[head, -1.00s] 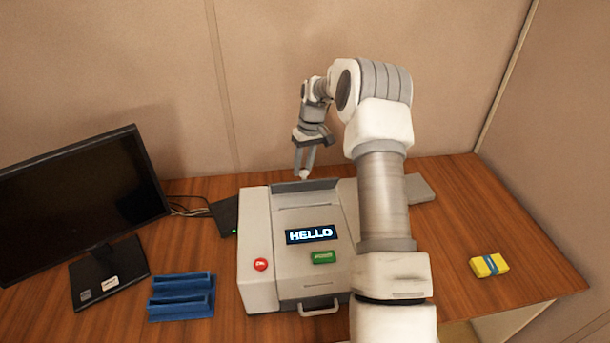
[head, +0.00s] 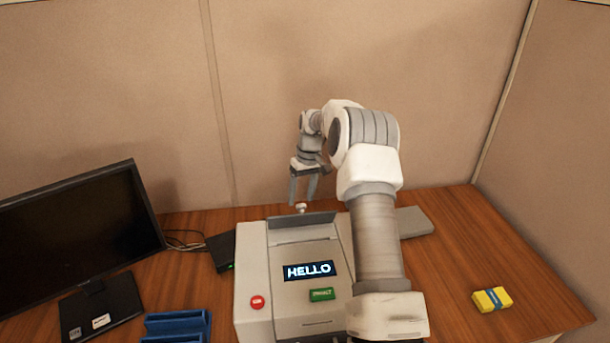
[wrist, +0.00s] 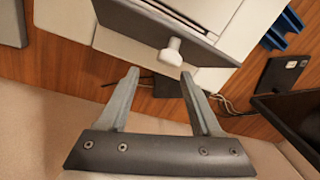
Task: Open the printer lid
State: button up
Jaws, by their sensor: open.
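The printer (head: 253,270) is a pale grey box with a lit HELLO screen (head: 309,270). A dark grey panel, seemingly its lid (head: 302,228), stands tilted up along the back edge, with a white knob (head: 300,208) at its top. The wrist view shows the lid (wrist: 130,20) and the knob (wrist: 172,52) close up. My gripper (head: 301,202) is open and empty, pointing down just above the knob. In the wrist view, the knob lies just beyond the gap between the fingertips of my gripper (wrist: 160,75). I cannot tell whether they touch.
A monitor (head: 80,240) and a small black box (head: 222,250) with cables stand at left. A blue holder (head: 177,326) lies in front. A red button (head: 257,302) and green button (head: 320,294) are on the printer. A yellow block (head: 492,300) lies right. A wall (head: 265,100) rises behind.

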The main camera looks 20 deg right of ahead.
notch_tip(320, 180, up, 16)
jog(key=d, duration=0.2)
jog(key=shift+s+d+r, duration=0.15)
jog(key=shift+d+r, duration=0.1)
